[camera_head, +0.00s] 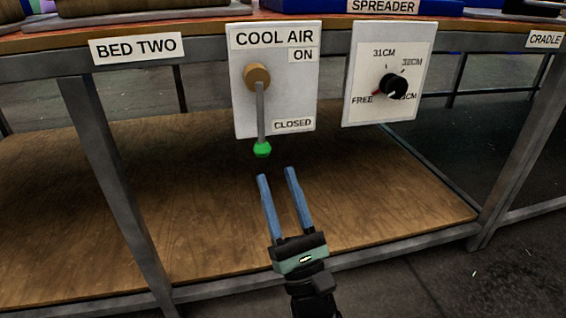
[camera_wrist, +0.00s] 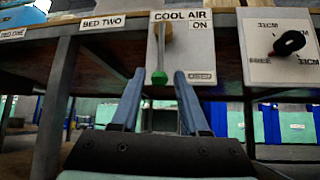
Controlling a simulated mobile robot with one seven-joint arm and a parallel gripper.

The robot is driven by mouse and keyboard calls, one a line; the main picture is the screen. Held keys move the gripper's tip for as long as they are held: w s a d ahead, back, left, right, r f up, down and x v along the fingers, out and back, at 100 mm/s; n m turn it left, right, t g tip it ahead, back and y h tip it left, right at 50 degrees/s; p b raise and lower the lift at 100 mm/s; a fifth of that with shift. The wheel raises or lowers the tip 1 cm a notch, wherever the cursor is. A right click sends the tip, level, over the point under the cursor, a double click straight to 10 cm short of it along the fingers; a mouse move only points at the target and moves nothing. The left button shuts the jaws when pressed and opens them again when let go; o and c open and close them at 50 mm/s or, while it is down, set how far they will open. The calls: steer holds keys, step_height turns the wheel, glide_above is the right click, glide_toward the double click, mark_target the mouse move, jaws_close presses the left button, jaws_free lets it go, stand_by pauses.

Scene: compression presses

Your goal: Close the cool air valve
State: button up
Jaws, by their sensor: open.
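The cool air valve is on a white panel (camera_head: 295,82) labelled COOL AIR, with ON at the upper right and CLOSED at the lower right. Its lever (camera_head: 261,112) hangs almost straight down from a round brown pivot (camera_head: 257,76) and ends in a green knob (camera_head: 262,150). My gripper (camera_head: 276,173) is open and empty, with its blue fingers pointing up toward the knob from just below it in the head view. In the wrist view the green knob (camera_wrist: 159,77) appears between the fingertips (camera_wrist: 160,74), beyond them; no contact is visible.
A second white panel with a black dial (camera_head: 393,86) stands to the right, under the SPREADER label. A BED TWO label (camera_head: 137,48) is on the table edge at left. Metal table legs (camera_head: 115,185) flank a wooden lower shelf (camera_head: 210,230). The space around the knob looks clear.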

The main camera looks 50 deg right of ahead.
steer(key=shift+v, duration=1.1)
steer(key=w+a+r+n+g+y+p, duration=0.1)
steer(key=w+a+r+n+y+p, duration=0.4)
steer(key=a+r+n, duration=0.55)
steer(key=w+a+r+n+y+p, duration=0.2)
steer(key=a+r+n+y+p, duration=0.5)
steer(key=r+n, duration=0.55)
steer(key=w+a+r+n+g+y+p, duration=0.1)
steer(key=w+a+r+n+y+p, duration=0.5)
steer(key=a+r+n, duration=0.6)
steer(key=s+a+r+n+t+h+p, duration=0.1)
steer(key=s+r+n+t+h+p, duration=0.15)
steer(key=s+r+h+p, duration=0.7)
steer(key=s+r+n+t+y, duration=0.25)
steer(key=s+r+n, duration=0.2)
steer(key=r, duration=1.25)
step_height(320, 180, up, 36)
steer(key=m+p, duration=0.1)
steer(key=p, duration=3.5)
steer(key=shift+w, duration=0.15)
